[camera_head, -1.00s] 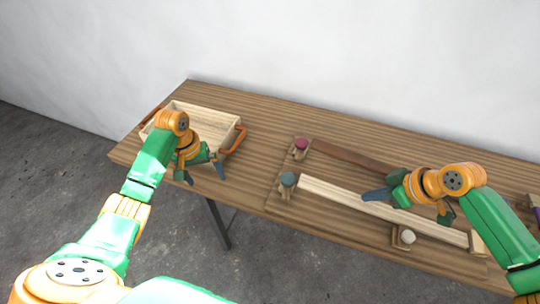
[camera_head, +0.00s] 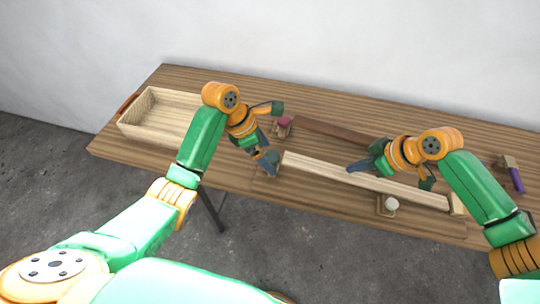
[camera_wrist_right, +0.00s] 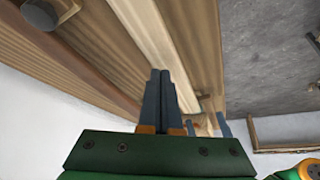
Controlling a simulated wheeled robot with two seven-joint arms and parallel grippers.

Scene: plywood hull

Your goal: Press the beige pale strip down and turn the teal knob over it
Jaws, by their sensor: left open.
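The beige pale strip (camera_head: 315,166) lies on the table, running from the middle to the right. It also shows in the right wrist view (camera_wrist_right: 143,26). The teal knob stood at its left end earlier and is now hidden behind my left gripper. My left gripper (camera_head: 271,136) is open around that spot, its lower blue finger beside the strip's left end. My right gripper (camera_head: 359,167) has its two blue fingers closed together (camera_wrist_right: 160,82), over or on the strip. I cannot tell whether the tips touch it.
A crimson knob (camera_head: 284,121) stands at the left end of a dark brown strip (camera_head: 332,131) behind. A white knob (camera_head: 391,203) is in front of the pale strip. A wooden tray (camera_head: 130,128) is at left, a purple-handled tool (camera_head: 516,179) at right.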

